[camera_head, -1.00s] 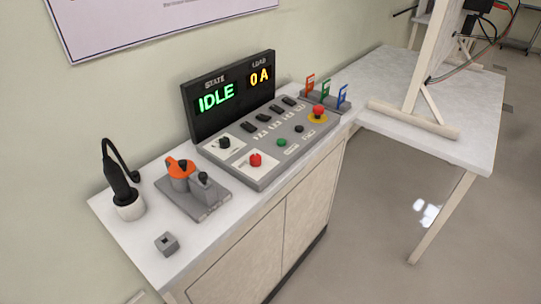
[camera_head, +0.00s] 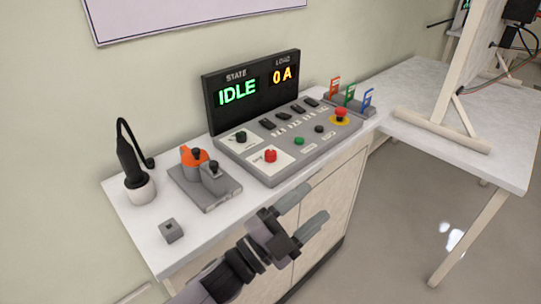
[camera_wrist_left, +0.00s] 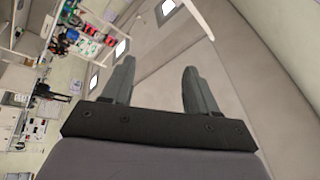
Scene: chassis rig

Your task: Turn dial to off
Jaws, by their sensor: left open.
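A grey control panel (camera_head: 231,151) lies on the white counter in the head view. A red knob (camera_head: 270,156) sits on a white plate at its front left, and a black knob (camera_head: 241,137) sits on another white plate behind it. Which one is the dial I cannot tell, and their markings are too small to read. My left gripper (camera_head: 315,204) is open and empty, in front of the counter edge and apart from both knobs. Its fingers (camera_wrist_left: 157,68) also show apart in the left wrist view. My right gripper is not in view.
A display (camera_head: 250,92) behind the panel reads IDLE and 0 A. A red emergency button (camera_head: 341,114) is at the panel's right. A grey base with an orange part (camera_head: 195,157), a black handheld tool (camera_head: 129,158) and a small grey block (camera_head: 171,230) stand left on the counter.

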